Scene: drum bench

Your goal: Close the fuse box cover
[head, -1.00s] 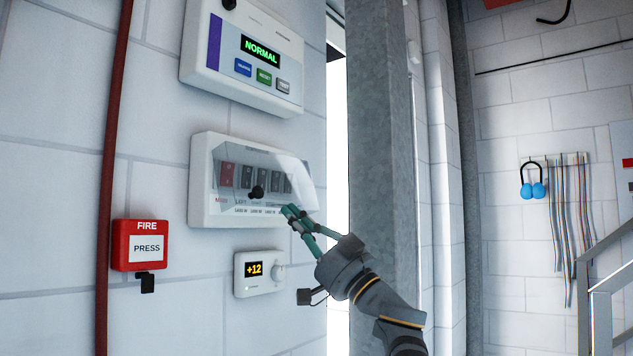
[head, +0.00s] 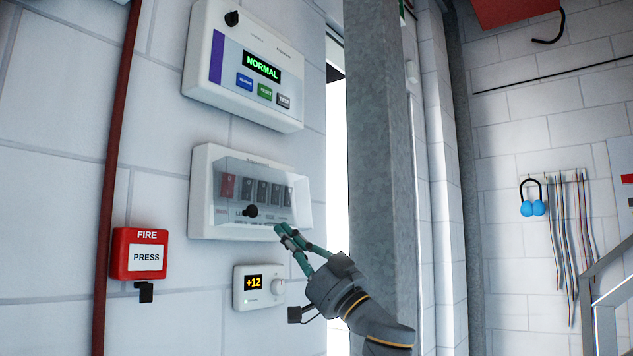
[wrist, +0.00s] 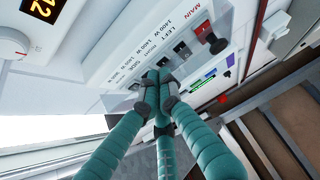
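The fuse box (head: 202,200) is a white wall box with a row of breakers, one red and several dark. Its clear cover (head: 290,215) with a black knob (head: 250,211) lies over the breakers, close to the box front; I cannot tell whether a small gap is left. My gripper (head: 281,231) is at the lower right edge of the box, with its teal fingertips drawn together and nothing seen between them. In the wrist view the fingertips (wrist: 158,80) meet in front of the labelled panel (wrist: 130,50); whether they touch the cover is unclear.
A panel reading NORMAL (head: 225,85) hangs above the box, a thermostat (head: 259,286) below. A red fire button box (head: 139,254) is at lower left, beside a red pipe (head: 112,150). A grey steel column (head: 378,130) stands close right of the gripper.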

